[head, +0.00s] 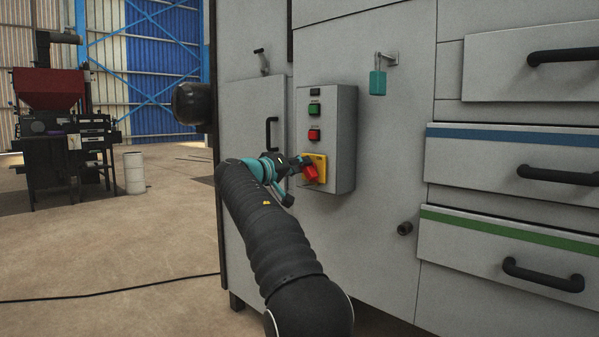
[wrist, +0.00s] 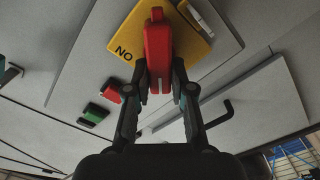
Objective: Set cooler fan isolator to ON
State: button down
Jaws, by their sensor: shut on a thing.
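The isolator is a red rotary handle (head: 311,173) on a yellow plate (head: 320,163), low on the front of a grey control box (head: 341,140). In the wrist view the red handle (wrist: 158,55) lies between my two fingers, on the yellow plate (wrist: 125,32) where the letters "NO" show. My gripper (head: 304,164) reaches the handle from the left in the head view. In the wrist view my gripper (wrist: 160,85) is shut on the red handle, a finger on each side. The rest of the plate's lettering is hidden or too small to read.
Green (head: 314,109) and red (head: 314,135) push buttons sit above the isolator. A teal padlock (head: 377,82) hangs to the right of the box. Drawers with black handles (head: 543,275) stand at right, and a door handle (head: 272,133) is at left. Open floor lies at left.

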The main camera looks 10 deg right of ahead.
jog(key=m, duration=0.4)
jog(key=shift+s+d+r+m, duration=0.15)
jog(key=shift+s+d+m, duration=0.05)
jog(key=shift+s+m, duration=0.1)
jog(key=m, duration=0.4)
jog(key=shift+s+d, duration=0.15)
jog(key=shift+m, duration=0.3)
jog(key=c, duration=1)
grip_release()
jog(key=shift+s, duration=0.1)
jog(key=v, duration=1.2)
